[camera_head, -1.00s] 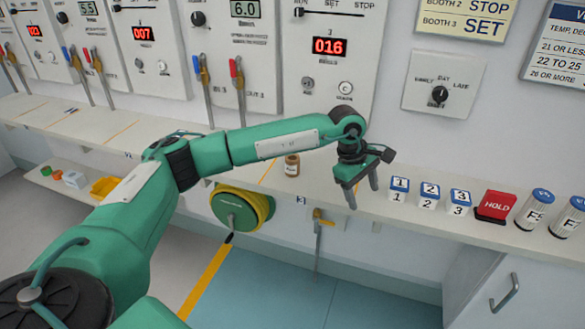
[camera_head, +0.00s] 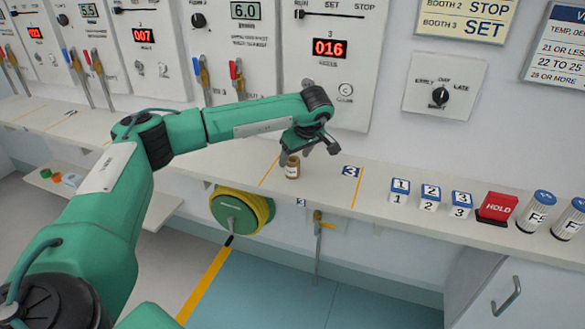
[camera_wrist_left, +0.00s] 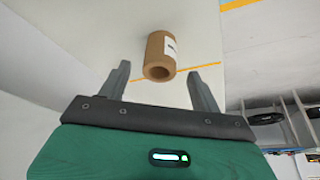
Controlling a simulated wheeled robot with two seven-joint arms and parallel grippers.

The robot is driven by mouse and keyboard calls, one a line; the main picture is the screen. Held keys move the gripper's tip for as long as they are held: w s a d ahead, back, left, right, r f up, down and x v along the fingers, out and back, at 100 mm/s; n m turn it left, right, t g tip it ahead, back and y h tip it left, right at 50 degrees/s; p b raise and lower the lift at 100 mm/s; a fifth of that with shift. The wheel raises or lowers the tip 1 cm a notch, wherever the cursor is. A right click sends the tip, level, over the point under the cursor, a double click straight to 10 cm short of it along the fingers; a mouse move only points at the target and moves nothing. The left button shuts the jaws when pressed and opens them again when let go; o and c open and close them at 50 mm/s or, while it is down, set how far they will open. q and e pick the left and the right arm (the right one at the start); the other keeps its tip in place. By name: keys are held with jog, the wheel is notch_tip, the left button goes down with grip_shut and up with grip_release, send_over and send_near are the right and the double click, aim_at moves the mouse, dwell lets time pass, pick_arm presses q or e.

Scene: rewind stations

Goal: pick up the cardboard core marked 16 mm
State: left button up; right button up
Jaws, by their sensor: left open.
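The cardboard core (camera_head: 292,168) is a small brown tube with a white label. It stands on the shelf near the orange line by booth 3. In the left wrist view the core (camera_wrist_left: 159,57) shows beyond the fingertips, roughly between them, with its hollow end visible; the label's marking is too small to read. My left gripper (camera_head: 308,156) is just above and beside the core in the head view. In the left wrist view the gripper (camera_wrist_left: 158,75) is open with nothing between its fingers. My right gripper is not in view.
Blue-capped number blocks (camera_head: 430,198), a red HOLD block (camera_head: 496,207) and white canisters (camera_head: 536,211) stand along the shelf (camera_head: 330,188) to the right. A green and yellow reel (camera_head: 240,212) hangs below. Control panels (camera_head: 330,60) rise close behind.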

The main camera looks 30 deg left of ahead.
aim_at(292, 166)
pick_arm(q)
jog(key=x, duration=0.5)
jog(key=shift+f, duration=0.3)
jog(key=shift+c, duration=0.5)
jog(key=c, duration=1)
